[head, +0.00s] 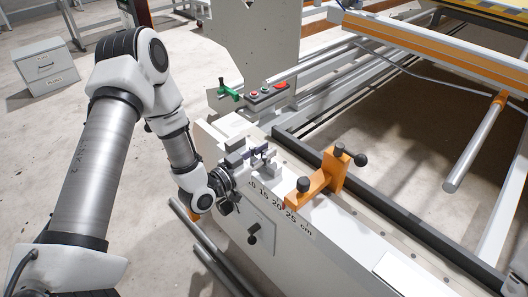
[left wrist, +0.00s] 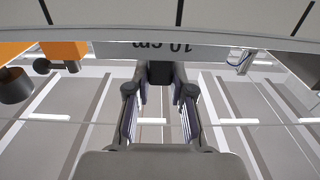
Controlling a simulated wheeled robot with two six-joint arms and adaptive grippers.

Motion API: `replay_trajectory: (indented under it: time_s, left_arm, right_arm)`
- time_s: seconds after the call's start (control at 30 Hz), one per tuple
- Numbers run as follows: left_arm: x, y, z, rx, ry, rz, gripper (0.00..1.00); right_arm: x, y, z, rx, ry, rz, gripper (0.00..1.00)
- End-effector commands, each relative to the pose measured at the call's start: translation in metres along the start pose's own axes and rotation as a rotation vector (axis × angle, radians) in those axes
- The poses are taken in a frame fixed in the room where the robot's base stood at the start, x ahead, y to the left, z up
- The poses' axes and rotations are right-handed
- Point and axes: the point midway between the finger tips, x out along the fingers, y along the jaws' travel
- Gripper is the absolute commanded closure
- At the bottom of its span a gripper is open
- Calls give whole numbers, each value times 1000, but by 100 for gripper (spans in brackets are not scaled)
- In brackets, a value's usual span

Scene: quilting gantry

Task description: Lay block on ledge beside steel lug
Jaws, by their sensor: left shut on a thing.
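My left gripper (head: 228,188) is at the near side of the white ledge (head: 318,212), by its left end. In the left wrist view its two fingers (left wrist: 160,98) are closed on a dark piece, with a grey bar marked "10 cm" upside down (left wrist: 165,49) just beyond; I take this as the block. Small grey metal pieces (head: 236,158) show at the ledge end next to the gripper. I cannot tell which one is the steel lug, or whether the block touches the ledge. My right gripper is in neither view.
An orange bracket with black knobs (head: 331,174) stands on the ledge right of the gripper. A control box with a red button (head: 266,93) and a green lever (head: 229,90) lie behind. A black knob (head: 253,233) sticks out from the front face.

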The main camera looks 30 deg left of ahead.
Motion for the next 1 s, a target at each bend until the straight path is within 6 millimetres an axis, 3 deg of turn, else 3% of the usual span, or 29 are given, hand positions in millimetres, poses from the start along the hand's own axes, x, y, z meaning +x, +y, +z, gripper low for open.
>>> replay_trajectory:
  time_s: [0.2, 0.23, 0.3, 0.67, 0.77, 1.0]
  left_arm:
    - [0, 0, 4, 0, 0, 0, 100]
    - [0, 0, 4, 0, -1, 0, 75]
    - [0, 0, 3, 0, -1, 0, 54]
    - [0, 0, -3, 0, 0, 0, 54]
    - [-14, -2, 0, -5, -3, -4, 54]
    - [-72, -2, -2, -9, -2, -8, 54]
  right_arm:
    - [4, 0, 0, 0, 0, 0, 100]
    - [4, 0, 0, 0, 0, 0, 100]
    - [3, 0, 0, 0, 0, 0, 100]
    - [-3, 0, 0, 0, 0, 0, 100]
    - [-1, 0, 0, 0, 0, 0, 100]
    - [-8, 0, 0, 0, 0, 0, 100]
